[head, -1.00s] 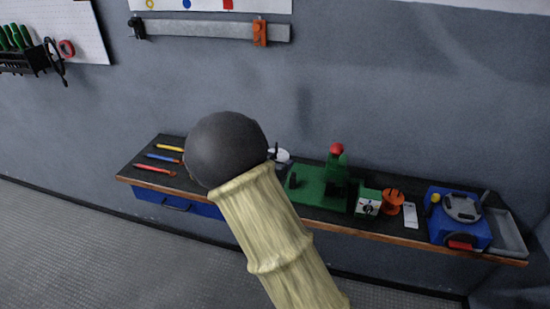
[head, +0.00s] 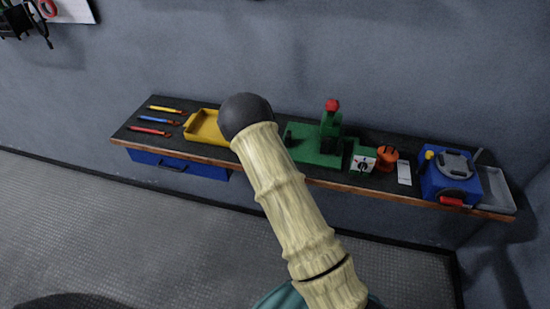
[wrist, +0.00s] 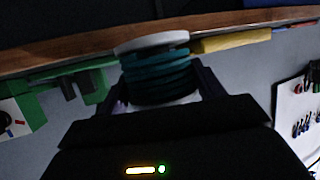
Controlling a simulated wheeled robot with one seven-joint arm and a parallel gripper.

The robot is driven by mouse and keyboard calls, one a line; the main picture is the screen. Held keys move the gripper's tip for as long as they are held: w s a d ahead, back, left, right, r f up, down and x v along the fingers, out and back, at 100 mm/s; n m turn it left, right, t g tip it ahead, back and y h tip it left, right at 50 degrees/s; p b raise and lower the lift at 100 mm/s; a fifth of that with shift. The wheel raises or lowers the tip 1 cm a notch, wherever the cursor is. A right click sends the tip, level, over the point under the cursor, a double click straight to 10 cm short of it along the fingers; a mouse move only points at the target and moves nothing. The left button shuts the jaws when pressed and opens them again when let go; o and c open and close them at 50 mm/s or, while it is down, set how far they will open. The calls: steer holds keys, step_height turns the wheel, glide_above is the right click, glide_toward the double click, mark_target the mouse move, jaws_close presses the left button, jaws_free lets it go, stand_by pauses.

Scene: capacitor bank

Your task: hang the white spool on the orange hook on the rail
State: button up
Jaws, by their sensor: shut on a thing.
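The white spool (wrist: 151,42), with white flanges and teal windings, sits between the fingers of my gripper (wrist: 159,80) in the wrist view. My gripper is shut on it. In the head view my arm hides the gripper and the spool. The orange hook and the rail are not in either view now.
The wall bench (head: 230,165) runs across the head view. On it are a yellow tray (head: 203,127), a green fixture (head: 312,143), an orange spool (head: 386,158), a blue machine (head: 450,178) and a grey tray (head: 497,190).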

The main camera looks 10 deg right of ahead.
steer(key=shift+n+y, duration=0.7)
steer(key=shift+y, duration=0.1)
steer(key=shift+s+f, duration=0.35)
steer(key=shift+f, duration=0.35)
steer(key=shift+s+f, duration=0.3)
steer(key=shift+f, duration=0.45)
steer(key=shift+s+f, duration=0.35)
steer(key=shift+f, duration=0.35)
steer(key=shift+a, duration=0.1)
steer(key=shift+r, duration=0.15)
